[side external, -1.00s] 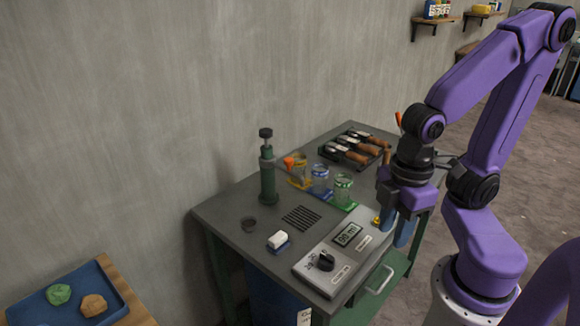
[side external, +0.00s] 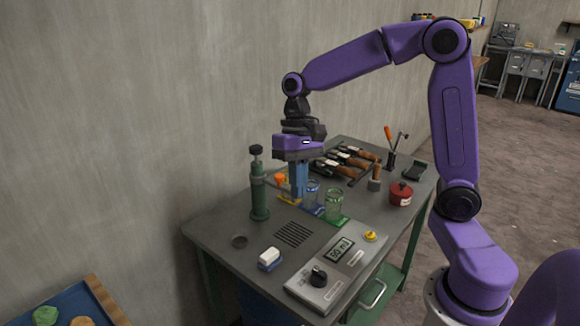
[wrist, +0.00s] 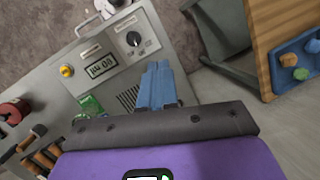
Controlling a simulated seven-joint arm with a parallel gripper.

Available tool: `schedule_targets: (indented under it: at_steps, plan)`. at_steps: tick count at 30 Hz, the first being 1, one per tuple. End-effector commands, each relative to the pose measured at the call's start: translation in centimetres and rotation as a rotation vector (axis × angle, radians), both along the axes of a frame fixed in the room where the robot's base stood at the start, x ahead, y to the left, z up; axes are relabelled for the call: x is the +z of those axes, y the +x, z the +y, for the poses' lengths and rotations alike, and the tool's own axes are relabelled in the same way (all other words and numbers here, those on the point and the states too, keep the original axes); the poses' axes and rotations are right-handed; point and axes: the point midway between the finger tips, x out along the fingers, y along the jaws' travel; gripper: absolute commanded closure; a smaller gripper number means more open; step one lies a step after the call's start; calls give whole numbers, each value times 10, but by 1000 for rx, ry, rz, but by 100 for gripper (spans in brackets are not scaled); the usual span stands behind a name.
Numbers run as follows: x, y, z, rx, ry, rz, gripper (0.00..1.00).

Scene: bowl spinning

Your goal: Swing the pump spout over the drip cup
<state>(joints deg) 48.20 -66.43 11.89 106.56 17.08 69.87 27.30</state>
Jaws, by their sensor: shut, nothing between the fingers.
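The green pump (side external: 260,198) with a black top knob stands upright at the table's left rear in the side view. Its spout, with an orange tip (side external: 281,178), points right toward the jars. A small dark round cup (side external: 239,242), seemingly the drip cup, sits in front of the pump, apart from the spout. My gripper (side external: 297,200) points down just right of the orange tip, its blue fingers shut and empty. They partly hide the jar behind them, and I cannot tell whether they touch the spout. The wrist view shows the fingers (wrist: 157,85), with pump and spout hidden.
A control box (side external: 335,275) lies along the front, near a white-and-blue block (side external: 270,258). Tools (side external: 345,160) and a red pot (side external: 400,194) are farther right.

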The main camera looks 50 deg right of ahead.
Motion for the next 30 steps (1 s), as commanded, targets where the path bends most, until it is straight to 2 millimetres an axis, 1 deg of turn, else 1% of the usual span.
schedule_targets:
  at_steps: [1,5,6,8,11,14,15,17,19,21,24,27,30]
  plan:
    - [0,16,-9,-85,8,23,100]
    - [0,51,-34,-291,37,79,100]
    - [0,61,-43,-351,46,97,100]
    - [-1,76,-58,-444,63,123,100]
    - [-2,98,-85,-595,91,166,100]
    - [-4,117,-116,-740,124,210,100]
    - [-5,124,-129,-799,139,226,100]
    - [-6,134,-149,-883,161,252,100]
    - [-8,142,-175,-982,189,281,100]
    - [-10,149,-199,-1074,219,310,100]
    - [-13,154,-231,-1185,257,344,100]
    - [-15,157,-256,-1269,289,371,100]
    - [-17,157,-273,-1323,310,389,100]
